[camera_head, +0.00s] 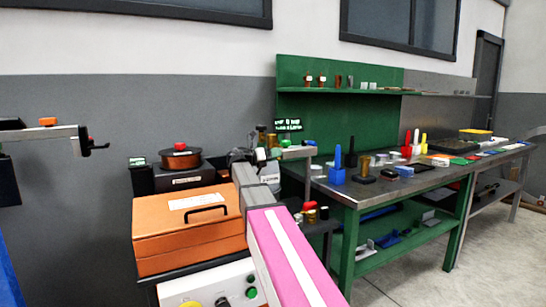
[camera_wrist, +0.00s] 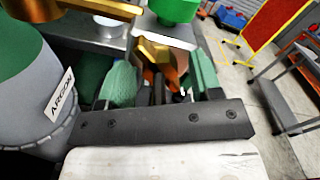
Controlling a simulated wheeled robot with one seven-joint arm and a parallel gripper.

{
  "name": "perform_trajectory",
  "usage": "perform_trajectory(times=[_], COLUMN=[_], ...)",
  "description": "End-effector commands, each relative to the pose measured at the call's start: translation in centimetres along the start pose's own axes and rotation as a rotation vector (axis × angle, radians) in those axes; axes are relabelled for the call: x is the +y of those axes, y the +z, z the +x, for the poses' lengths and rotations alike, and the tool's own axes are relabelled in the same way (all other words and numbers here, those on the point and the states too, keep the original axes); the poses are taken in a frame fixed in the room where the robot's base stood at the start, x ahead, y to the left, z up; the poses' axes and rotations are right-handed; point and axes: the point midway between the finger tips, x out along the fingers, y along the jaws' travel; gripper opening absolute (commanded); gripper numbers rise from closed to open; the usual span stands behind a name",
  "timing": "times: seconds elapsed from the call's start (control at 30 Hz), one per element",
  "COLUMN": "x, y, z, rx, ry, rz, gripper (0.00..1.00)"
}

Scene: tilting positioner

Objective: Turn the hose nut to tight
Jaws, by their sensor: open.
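In the wrist view my gripper (camera_wrist: 162,82) is open, its two green-padded fingers apart. A brass-coloured piece (camera_wrist: 158,50), which looks like the hose nut, shows between and just beyond the fingers, with orange-brown surfaces below it. I cannot tell whether the fingers touch it. A green cylindrical part (camera_wrist: 173,10) stands just above it. A grey cylinder with a green top and an ARGON label (camera_wrist: 60,95) fills the left side, close to the left finger. In the head view my pink and grey arm hides most of the gripper and the nut is not clear.
A brass fitting (camera_wrist: 28,50) crosses the wrist view's upper left. In the head view, an orange toolbox (camera_head: 187,235) stands left of my arm, with a dark red spool (camera_head: 181,160) behind it. A green workbench (camera_head: 350,200) with several small items stands to the right, beside open floor.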

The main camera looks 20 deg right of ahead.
Motion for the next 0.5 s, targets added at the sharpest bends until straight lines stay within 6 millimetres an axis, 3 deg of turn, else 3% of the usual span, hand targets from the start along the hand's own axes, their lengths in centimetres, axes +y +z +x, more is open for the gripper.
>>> perform_trajectory(times=[0.13, 0.17, 0.3, 0.5], x=[0.00, 0.00, 0.00, 0.00], y=[0.00, 0.00, -0.01, -0.01], z=[-0.01, -0.01, -0.02, -0.02], rx=[0.000, 0.000, 0.000, 0.000], ry=[0.000, 0.000, 0.000, 0.000], rz=[0.000, 0.000, 0.000, 0.004], gripper=[0.59, 0.52, 0.10, 0.10])
